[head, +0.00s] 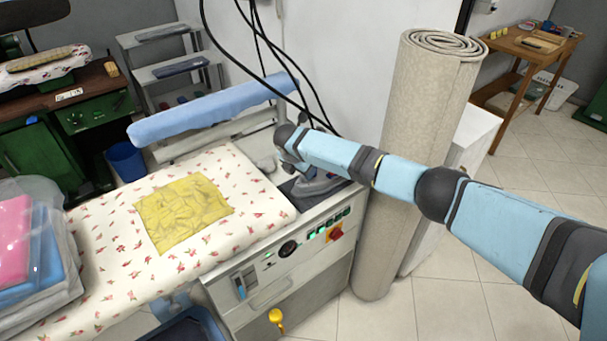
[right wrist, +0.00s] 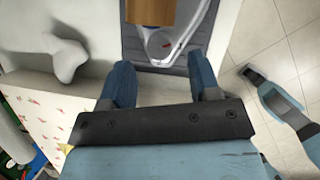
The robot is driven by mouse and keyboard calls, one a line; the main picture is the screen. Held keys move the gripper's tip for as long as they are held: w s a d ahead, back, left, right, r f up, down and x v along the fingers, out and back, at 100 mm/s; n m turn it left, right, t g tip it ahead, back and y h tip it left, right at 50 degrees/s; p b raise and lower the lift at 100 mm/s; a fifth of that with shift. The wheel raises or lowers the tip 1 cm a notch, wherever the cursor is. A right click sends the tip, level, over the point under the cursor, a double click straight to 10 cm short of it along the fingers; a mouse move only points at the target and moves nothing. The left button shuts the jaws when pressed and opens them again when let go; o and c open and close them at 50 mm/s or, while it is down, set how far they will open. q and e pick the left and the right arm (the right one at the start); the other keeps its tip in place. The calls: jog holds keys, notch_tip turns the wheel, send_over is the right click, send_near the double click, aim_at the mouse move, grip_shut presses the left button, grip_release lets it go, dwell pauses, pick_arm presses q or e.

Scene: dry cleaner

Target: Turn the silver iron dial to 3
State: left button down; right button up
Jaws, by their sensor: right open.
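The silver iron (head: 320,184) rests on a dark pad at the back right corner of the ironing station, partly hidden by my right arm in the head view. In the right wrist view the iron (right wrist: 190,48) lies just beyond my fingertips, with a brown wooden handle (right wrist: 152,11) and a pale rounded part bearing a small red mark (right wrist: 166,44). I cannot read any dial number. My right gripper (right wrist: 162,78) is open and empty, its two blue fingers apart and pointing at the iron. My left gripper is not in view.
Black cables (head: 262,60) hang near my right arm. A rolled carpet (head: 425,110) stands close on the right. The station's front has a control panel (head: 290,250).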

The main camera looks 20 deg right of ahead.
jog(key=shift+x, duration=1.9)
jog(key=c, duration=0.9)
jog(key=m+g+b, duration=0.1)
jog(key=m, duration=0.2)
jog(key=shift+a+m+h+b, duration=0.15)
jog(key=shift+m+h+b, duration=0.15)
jog(key=shift+w+m+g+h+b, duration=0.15)
jog(key=shift+m+g+b, duration=0.35)
jog(key=shift+m, duration=0.5)
jog(key=shift+m+g+h+b, duration=0.15)
jog(key=shift+m+g+b, duration=0.35)
jog(key=shift+m, duration=0.5)
